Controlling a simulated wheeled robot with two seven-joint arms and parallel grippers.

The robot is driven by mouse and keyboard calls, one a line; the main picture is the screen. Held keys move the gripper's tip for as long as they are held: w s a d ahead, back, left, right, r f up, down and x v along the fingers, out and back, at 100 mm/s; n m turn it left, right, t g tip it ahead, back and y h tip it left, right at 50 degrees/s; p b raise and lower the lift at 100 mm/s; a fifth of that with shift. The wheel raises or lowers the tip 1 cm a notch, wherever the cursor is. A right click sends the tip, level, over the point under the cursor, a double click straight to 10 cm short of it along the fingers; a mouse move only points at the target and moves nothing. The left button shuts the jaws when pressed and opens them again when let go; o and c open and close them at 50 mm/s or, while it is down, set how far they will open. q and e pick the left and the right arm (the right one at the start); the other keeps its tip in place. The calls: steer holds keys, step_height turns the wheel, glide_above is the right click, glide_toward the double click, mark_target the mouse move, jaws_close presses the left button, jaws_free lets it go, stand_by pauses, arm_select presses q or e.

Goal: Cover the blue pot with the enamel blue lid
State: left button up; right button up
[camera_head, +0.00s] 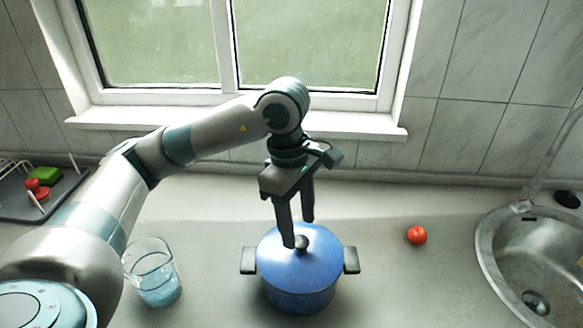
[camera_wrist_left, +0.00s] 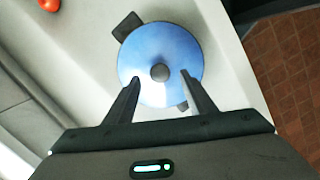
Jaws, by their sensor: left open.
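The blue pot (camera_head: 300,297) stands upright on the counter, with a black handle on each side. The enamel blue lid (camera_head: 322,262) sits on top of the pot and covers its mouth; its dark round knob (camera_head: 302,242) is at the centre. The lid also shows in the left wrist view (camera_wrist_left: 160,45), with the knob (camera_wrist_left: 159,73) near its middle. My left gripper (camera_head: 298,232) is open above the lid, its fingers pointing down close to the knob. In the wrist view the two fingertips (camera_wrist_left: 160,76) are apart on either side of the knob. My right gripper is not in view.
A glass of bluish water (camera_head: 154,275) stands left of the pot. A red tomato (camera_head: 416,235) lies to the right, before the metal sink (camera_head: 500,262). A dark dish rack tray (camera_head: 62,205) is at the far left. The counter between pot and tomato is clear.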

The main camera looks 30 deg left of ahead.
arm_select(q)
step_height(320, 180, up, 14)
steer(key=a+b, duration=0.1)
steer(key=shift+a+b, duration=0.35)
steer(key=shift+b, duration=0.05)
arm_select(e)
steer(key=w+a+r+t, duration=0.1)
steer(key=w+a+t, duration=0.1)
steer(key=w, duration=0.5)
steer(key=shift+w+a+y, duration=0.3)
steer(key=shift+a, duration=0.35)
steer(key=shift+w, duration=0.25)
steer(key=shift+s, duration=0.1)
